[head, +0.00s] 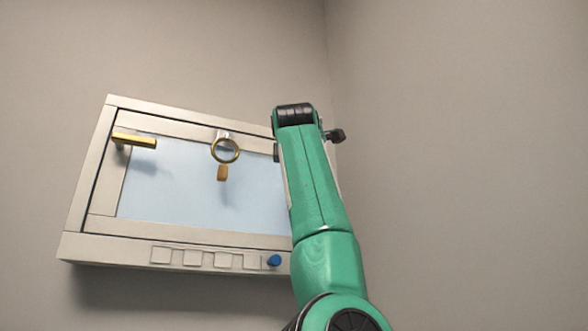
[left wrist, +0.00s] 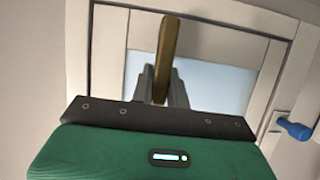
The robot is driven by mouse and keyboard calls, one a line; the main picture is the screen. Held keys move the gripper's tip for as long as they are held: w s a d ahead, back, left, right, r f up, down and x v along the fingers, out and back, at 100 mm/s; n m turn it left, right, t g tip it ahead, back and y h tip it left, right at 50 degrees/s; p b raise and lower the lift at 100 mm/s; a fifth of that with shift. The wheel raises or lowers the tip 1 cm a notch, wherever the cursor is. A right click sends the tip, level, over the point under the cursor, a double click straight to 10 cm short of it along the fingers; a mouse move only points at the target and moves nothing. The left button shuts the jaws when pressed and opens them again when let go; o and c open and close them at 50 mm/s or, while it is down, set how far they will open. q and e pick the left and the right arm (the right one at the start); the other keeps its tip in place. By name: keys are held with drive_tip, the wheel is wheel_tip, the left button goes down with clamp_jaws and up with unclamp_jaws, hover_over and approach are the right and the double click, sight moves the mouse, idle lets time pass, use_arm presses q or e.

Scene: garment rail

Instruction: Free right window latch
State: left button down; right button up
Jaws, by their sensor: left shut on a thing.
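The window (head: 190,240) is on the wall, a pale frame around light-blue glass. My left gripper (left wrist: 165,90) is shut on a brass bar, the right latch (left wrist: 168,45), which stands upright between its fingers in the left wrist view. In the head view my green left arm covers the right side of the window and hides that latch and the fingers. The left latch (head: 135,140), a brass bar, lies nearly level on the left side of the frame. My right gripper is not in view.
A brass ring (head: 225,151) with a small tab (head: 222,173) below is at the window's top middle. A blue knob (head: 274,261), also in the left wrist view (left wrist: 294,129), sits on the lower ledge beside several pale square tabs. The right wall is bare.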

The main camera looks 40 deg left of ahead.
use_arm(q)
drive_tip(key=c, duration=1.5)
unclamp_jaws()
drive_tip(key=shift+o, duration=0.7)
drive_tip(key=shift+s+d+f, duration=0.1)
drive_tip(key=shift+s+d, duration=0.1)
drive_tip(key=shift+d, duration=0.05)
drive_tip(key=b+v, duration=0.5)
drive_tip(key=v, duration=0.8)
